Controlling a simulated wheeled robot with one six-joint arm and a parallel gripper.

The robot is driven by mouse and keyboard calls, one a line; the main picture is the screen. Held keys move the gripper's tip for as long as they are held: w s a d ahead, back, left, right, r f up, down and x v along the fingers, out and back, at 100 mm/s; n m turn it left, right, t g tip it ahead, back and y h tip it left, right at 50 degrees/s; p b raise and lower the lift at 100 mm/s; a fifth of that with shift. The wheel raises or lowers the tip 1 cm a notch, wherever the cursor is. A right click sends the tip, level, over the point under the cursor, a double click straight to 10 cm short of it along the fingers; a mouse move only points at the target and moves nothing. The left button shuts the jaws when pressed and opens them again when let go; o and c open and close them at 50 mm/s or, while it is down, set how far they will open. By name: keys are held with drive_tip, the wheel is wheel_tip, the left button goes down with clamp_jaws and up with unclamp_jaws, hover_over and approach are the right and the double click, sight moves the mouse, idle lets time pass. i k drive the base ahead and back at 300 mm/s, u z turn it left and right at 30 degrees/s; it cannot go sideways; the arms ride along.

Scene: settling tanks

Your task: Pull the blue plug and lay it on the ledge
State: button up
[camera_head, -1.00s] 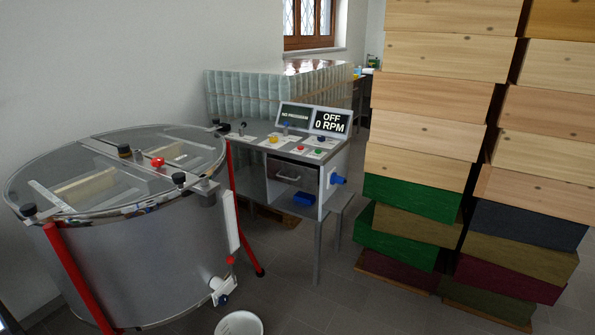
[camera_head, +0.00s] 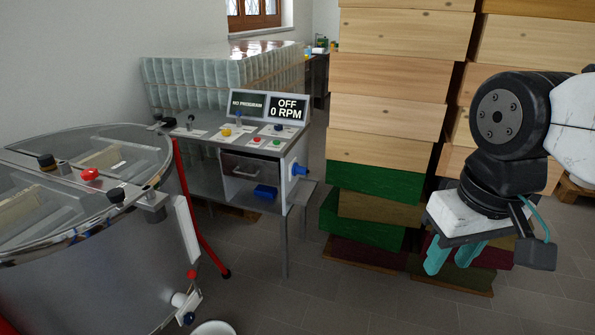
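The blue plug (camera_head: 299,169) sticks out of the right side wall of the control cabinet (camera_head: 290,152), seated in a pale fitting. A grey ledge (camera_head: 303,192) runs below it at the cabinet's foot, and its bare part shows to the right of the cabinet. My gripper (camera_head: 453,254) is at the right, well apart from the plug and nearer to me. Its two teal fingers point down with a gap between them, and nothing shows between them.
A second blue object (camera_head: 265,192) lies in the cabinet's open bay. A steel drum (camera_head: 85,265) with red legs stands at left. Tall stacks of wooden boxes (camera_head: 388,105) stand behind my arm. A white bucket (camera_head: 213,328) is at the bottom edge. Grey floor lies open in front.

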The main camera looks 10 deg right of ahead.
sight(299, 170)
drive_tip(key=z, duration=0.45)
drive_tip(key=i, duration=1.65)
drive_tip(key=u, duration=0.1)
